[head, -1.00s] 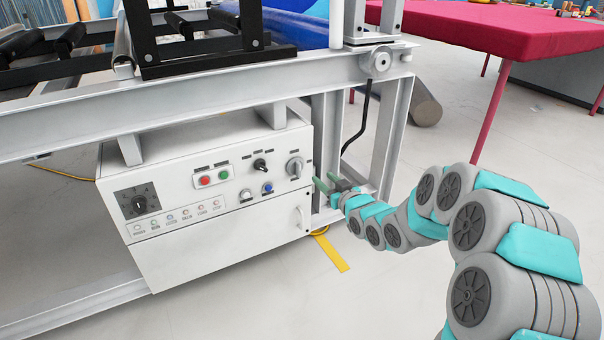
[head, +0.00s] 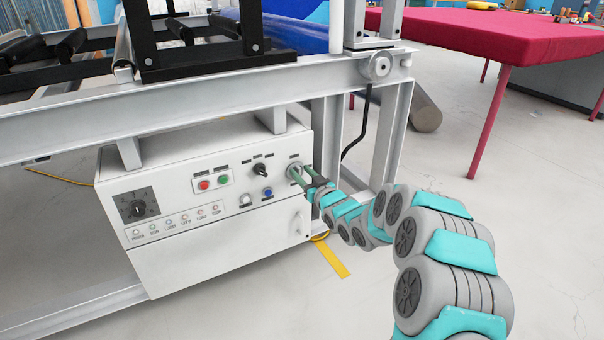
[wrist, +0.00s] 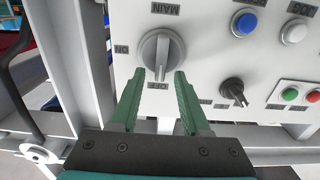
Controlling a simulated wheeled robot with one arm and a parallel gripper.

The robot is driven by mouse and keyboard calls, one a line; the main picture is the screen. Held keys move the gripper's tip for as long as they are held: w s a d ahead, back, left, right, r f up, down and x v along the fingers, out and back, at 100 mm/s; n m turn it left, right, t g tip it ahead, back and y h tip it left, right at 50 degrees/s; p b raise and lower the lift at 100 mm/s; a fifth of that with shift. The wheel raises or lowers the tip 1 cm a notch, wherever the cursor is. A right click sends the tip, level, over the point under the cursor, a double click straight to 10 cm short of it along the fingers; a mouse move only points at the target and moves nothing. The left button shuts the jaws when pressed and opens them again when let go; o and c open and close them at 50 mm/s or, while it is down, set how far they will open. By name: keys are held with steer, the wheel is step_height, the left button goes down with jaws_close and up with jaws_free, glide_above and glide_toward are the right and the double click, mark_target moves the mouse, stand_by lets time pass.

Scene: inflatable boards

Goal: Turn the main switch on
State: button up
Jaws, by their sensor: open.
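The main switch (wrist: 162,48) is a round grey rotary knob with a raised bar handle on the white control box. The wrist view is upside down, and its labels read MAIN, ON and OFF. The handle points to the OFF label (wrist: 159,86); the ON label (wrist: 122,49) is at the left. My gripper (wrist: 159,76) is open, its two green fingers on either side of the handle's OFF end, with gaps visible. Whether the tips reach the handle's depth I cannot tell. In the head view, my gripper (head: 299,172) is at the switch (head: 293,166), partly covering it.
The white control box (head: 200,250) also carries a black selector (head: 260,170), green (head: 224,179) and red (head: 204,185) buttons, a blue button (head: 267,192) and a dial (head: 137,207). A grey frame post (head: 390,140) stands right of the box. Open floor lies to the right.

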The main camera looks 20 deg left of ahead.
steer(key=shift+w+a, duration=0.15)
jaws_close()
stand_by(0.4)
